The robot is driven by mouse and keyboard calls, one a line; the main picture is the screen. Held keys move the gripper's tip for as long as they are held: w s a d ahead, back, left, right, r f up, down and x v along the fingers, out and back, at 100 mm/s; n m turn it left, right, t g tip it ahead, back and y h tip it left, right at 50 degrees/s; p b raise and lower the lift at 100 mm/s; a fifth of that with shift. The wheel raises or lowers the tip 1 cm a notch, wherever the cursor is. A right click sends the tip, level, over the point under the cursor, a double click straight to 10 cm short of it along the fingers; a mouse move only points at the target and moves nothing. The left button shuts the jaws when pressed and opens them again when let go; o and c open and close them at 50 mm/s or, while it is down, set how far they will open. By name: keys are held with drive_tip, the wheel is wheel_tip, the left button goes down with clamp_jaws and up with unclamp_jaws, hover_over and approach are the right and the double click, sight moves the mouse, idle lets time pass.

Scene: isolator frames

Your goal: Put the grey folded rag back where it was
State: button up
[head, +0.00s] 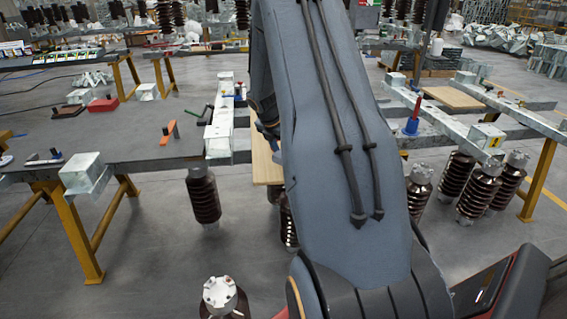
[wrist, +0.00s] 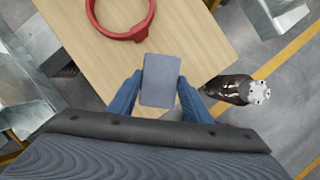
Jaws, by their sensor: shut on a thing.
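The grey folded rag (wrist: 161,78) is a flat rectangle between the two blue fingers of my gripper (wrist: 158,88) in the wrist view. My gripper is shut on it. The rag is over the pale wooden board (wrist: 205,50), near the board's lower edge in the picture. I cannot tell whether it touches the board. In the head view my arm hides the rag and the gripper; only part of the wooden board (head: 265,160) shows.
A red ring (wrist: 118,36) lies on the board, just above the rag in the wrist view. A dark insulator with a metal cap (wrist: 258,93) stands right of the board. Metal beams (head: 220,128) flank it. Tools, including an orange-handled one (head: 170,130), lie on the left table.

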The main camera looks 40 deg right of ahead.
drive_tip(key=shift+f, duration=2.3)
drive_tip(key=o, duration=0.9)
drive_tip(key=shift+r, duration=0.1)
drive_tip(key=w+v, duration=0.1)
drive_tip(key=v, duration=1)
drive_tip(key=s+a+r+m+y, duration=0.1)
drive_tip(key=s+a+m, duration=0.35)
drive_tip(key=a, duration=0.45)
drive_tip(key=s+a+r+m+y, duration=0.1)
drive_tip(key=s+a+m, duration=0.35)
drive_tip(key=a, duration=0.45)
drive_tip(key=s+a+m, duration=0.4)
drive_tip(key=s+a, duration=0.1)
drive_tip(key=s+a+m+y, duration=0.1)
drive_tip(key=s+a+m, duration=0.3)
drive_tip(key=s+a, duration=0.1)
drive_tip(key=s+a+m+y, duration=0.1)
drive_tip(key=s+a+m, duration=0.2)
drive_tip(key=s+a, duration=0.2)
drive_tip(key=shift+s+a+f+m+g+b, duration=0.15)
drive_tip(key=shift+s+a+m+g+b, duration=0.05)
drive_tip(key=shift+s+m+g+b, duration=0.2)
